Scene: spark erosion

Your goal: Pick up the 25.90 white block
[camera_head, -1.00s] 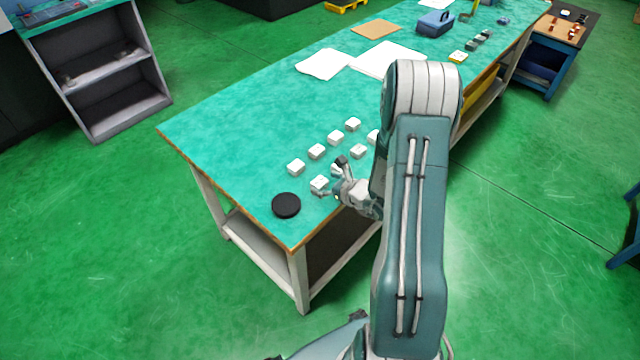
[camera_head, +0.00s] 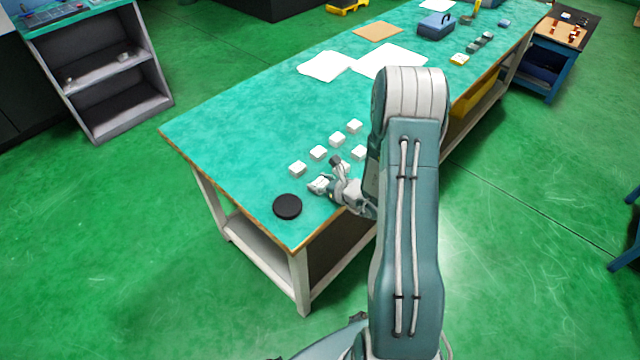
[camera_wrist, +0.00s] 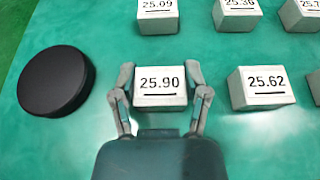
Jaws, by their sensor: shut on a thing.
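The white block labelled 25.90 (camera_wrist: 160,84) is in the middle of the wrist view, between the two fingers of my gripper (camera_wrist: 161,95). The fingers touch its left and right sides, so my gripper is shut on it. In the head view my gripper (camera_head: 324,184) is low at the near edge of the green table top, with the block (camera_head: 318,186) at its tips. Whether the block touches the table or is slightly raised cannot be told.
A black round disc (camera_wrist: 56,82) lies left of the gripper. The white block 25.62 (camera_wrist: 262,88) stands to the right. Blocks 25.09 (camera_wrist: 158,16) and 25.36 (camera_wrist: 237,14) stand in the row behind. The green table (camera_head: 235,120) is clear farther left.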

